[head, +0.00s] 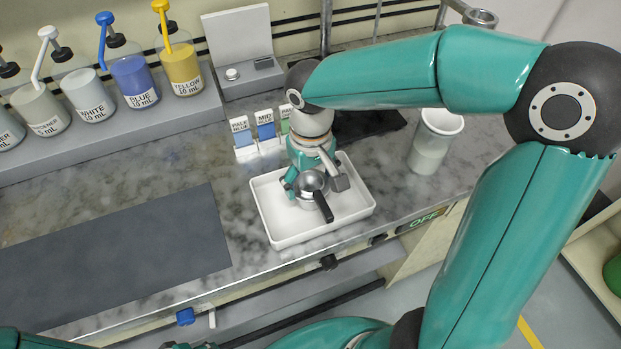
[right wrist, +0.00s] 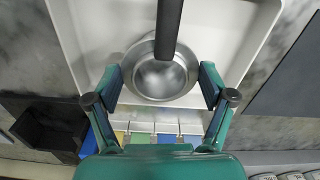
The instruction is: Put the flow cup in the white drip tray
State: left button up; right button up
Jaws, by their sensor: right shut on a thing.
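The flow cup (head: 311,181) is a small round silver metal cup with a black handle. In the head view it is over the inside of the white drip tray (head: 263,222), handle pointing toward the front. I cannot tell whether it touches the tray floor. My right gripper (head: 306,186) is shut on the flow cup. In the right wrist view the cup (right wrist: 161,78) sits between the two teal fingers (right wrist: 161,84), with the tray (right wrist: 232,25) behind it. My left gripper is not in view.
Pump bottles (head: 135,80) line the back left shelf. A dark mat (head: 110,255) lies left, with bare marble between it and the tray.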

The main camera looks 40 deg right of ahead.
jog(key=o, duration=1.6)
jog(key=shift+f, duration=0.1)
jog(key=shift+c, duration=0.2)
notch_tip(320, 180, up, 12)
jog(key=shift+p, duration=0.45)
